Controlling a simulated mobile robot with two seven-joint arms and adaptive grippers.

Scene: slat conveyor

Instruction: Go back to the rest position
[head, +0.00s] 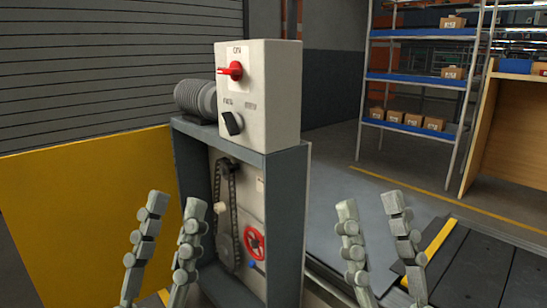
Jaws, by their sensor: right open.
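My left gripper (176,203) is at the lower left of the head view, its two jointed grey fingers pointing up and apart, with nothing between them. My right gripper (370,205) is at the lower right, its fingers also spread and empty. Between the grippers and behind them stands a grey machine cabinet (289,215) with an open front. On it sits a pale control box (275,95) with a red rotary switch (233,70) and a black knob (232,123). The lower ends of both grippers are cut off by the frame.
A ribbed motor (194,98) sits behind the control box. A yellow panel (85,210) stands left. Dark conveyor slats (490,262) lie right; shelves with boxes (420,77) stand behind.

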